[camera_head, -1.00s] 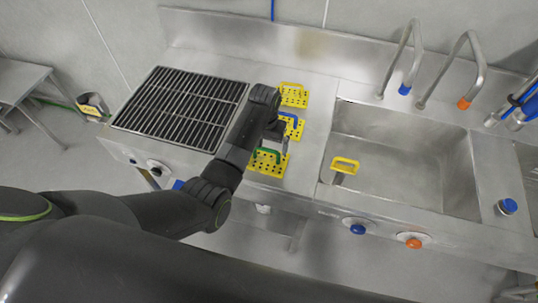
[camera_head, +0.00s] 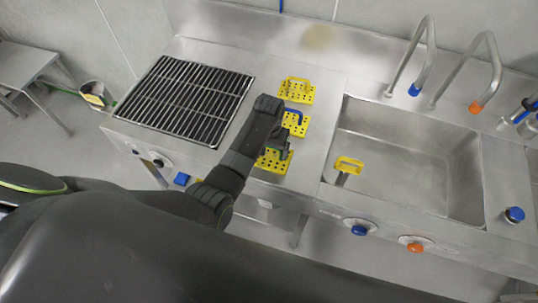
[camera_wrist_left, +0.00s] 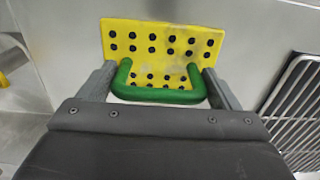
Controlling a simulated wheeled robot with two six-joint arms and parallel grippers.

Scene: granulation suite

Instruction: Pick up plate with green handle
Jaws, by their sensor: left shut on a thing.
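The yellow perforated plate with the green handle (camera_head: 270,164) lies on the steel counter as the nearest of three in a row, partly covered by my arm in the head view. In the left wrist view the plate (camera_wrist_left: 150,40) fills the upper middle, with its green handle (camera_wrist_left: 158,97) across the gripper mouth. My left gripper (camera_head: 284,150) is over this plate. In the left wrist view its fingers (camera_wrist_left: 160,88) are at the two ends of the green handle, shut on it. My right gripper is not in view.
A plate with a blue handle (camera_head: 300,126) and one with a yellow handle (camera_head: 306,95) lie just behind. A black grill (camera_head: 185,98) is to the left.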

